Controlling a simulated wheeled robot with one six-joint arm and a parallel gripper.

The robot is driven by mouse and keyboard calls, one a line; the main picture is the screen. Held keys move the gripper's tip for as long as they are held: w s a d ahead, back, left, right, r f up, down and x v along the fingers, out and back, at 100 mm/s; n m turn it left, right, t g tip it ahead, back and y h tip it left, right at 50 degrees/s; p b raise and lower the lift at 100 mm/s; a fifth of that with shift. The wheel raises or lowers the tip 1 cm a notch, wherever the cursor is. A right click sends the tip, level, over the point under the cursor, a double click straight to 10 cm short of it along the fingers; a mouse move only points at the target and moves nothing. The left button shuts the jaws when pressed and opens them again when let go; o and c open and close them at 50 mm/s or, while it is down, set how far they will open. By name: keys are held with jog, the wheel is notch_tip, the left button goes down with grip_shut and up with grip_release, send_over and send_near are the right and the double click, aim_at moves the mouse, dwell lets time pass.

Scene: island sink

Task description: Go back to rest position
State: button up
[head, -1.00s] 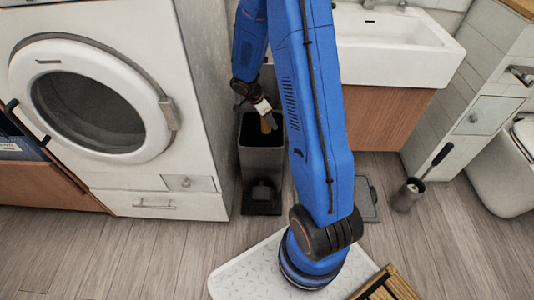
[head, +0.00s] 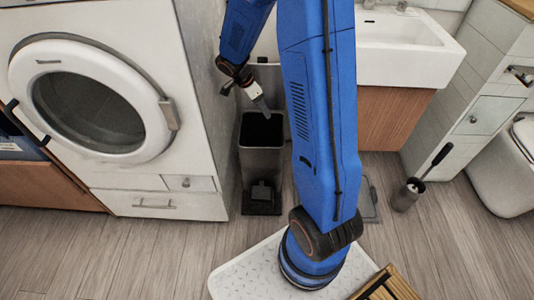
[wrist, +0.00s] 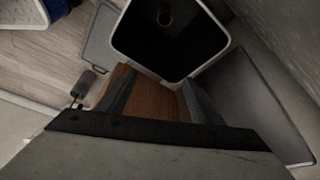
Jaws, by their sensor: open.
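My gripper (head: 263,107) is open at the end of my blue arm, just above the grey bin (head: 261,165) and a little clear of its rim. In the wrist view my gripper (wrist: 157,80) has its two fingers apart, with nothing visibly held between them. The bin's dark opening (wrist: 185,50) lies beyond the fingertips.
A washing machine (head: 195,120) stands close to the left of the bin. The white sink (head: 400,55) and its brown cabinet (head: 392,120) are behind and right. A toilet brush (head: 410,190) stands farther right. The wooden floor (head: 110,260) at front left is clear.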

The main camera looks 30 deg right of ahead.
jog(key=shift+v, duration=1.2)
